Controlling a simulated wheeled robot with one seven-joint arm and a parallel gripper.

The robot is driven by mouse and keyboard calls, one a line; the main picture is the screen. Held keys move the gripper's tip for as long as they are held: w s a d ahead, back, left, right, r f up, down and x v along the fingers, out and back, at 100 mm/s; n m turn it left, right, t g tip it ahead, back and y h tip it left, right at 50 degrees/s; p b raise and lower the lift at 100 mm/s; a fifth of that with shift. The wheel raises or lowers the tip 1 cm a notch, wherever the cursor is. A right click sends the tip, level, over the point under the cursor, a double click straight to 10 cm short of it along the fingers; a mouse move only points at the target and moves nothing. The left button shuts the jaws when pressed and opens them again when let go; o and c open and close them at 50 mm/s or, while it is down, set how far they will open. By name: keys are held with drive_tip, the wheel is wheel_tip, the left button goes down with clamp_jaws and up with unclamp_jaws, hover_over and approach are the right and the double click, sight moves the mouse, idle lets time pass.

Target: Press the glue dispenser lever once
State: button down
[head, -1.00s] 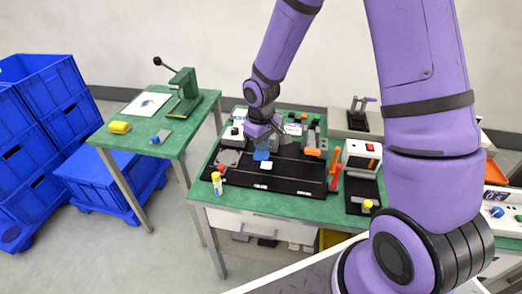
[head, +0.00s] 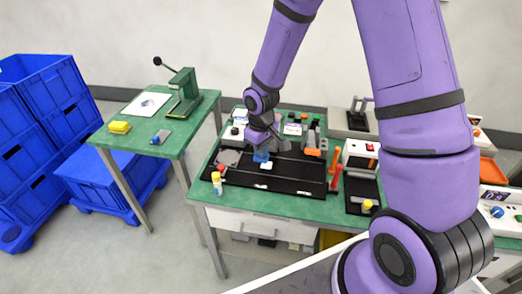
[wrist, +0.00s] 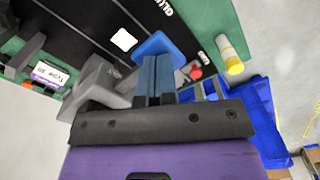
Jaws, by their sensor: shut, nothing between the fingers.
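The glue dispenser appears as a grey body (wrist: 98,82) at the left of the wrist view, with a flat blue lever pad (wrist: 158,44) reaching out to its right. In the head view the blue lever pad (head: 261,156) shows below my wrist, just above a small white square (head: 266,165). The white square (wrist: 123,39) also lies on the black mat in the wrist view. My gripper (wrist: 157,64) is shut and empty, its fingertips over the blue pad. They look to be at the pad, but contact cannot be told. My wrist hides most of the dispenser in the head view.
Red posts (head: 335,178) and a white box (head: 360,154) are to the right. A green side table (head: 150,133) with a lever press and blue crates (head: 45,95) are further left.

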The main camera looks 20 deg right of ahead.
drive_tip(key=shift+f, duration=0.55)
drive_tip(key=shift+r, duration=0.1)
wheel_tip(320, 180, up, 11)
drive_tip(key=shift+s+a, duration=0.15)
drive_tip(key=shift+s, duration=0.05)
idle(1.7)
idle(0.4)
drive_tip(key=s+d+r+m+t, duration=0.1)
drive_tip(key=s+d+r, duration=0.1)
drive_tip(key=s+r, duration=0.45)
drive_tip(key=s+d+r+m+t, duration=0.1)
drive_tip(key=s+d+r+m, duration=0.15)
drive_tip(key=r, duration=0.65)
drive_tip(key=s+d+r+m+t, duration=0.1)
drive_tip(key=s+r, duration=0.3)
drive_tip(key=s, duration=0.4)
drive_tip(key=s+d+r+t, duration=0.1)
drive_tip(key=s+r+t, duration=0.1)
drive_tip(key=s+r, duration=0.2)
drive_tip(key=shift+s+d+r+m, duration=0.2)
drive_tip(key=shift+s+d+m, duration=0.15)
drive_tip(key=shift+s, duration=1.5)
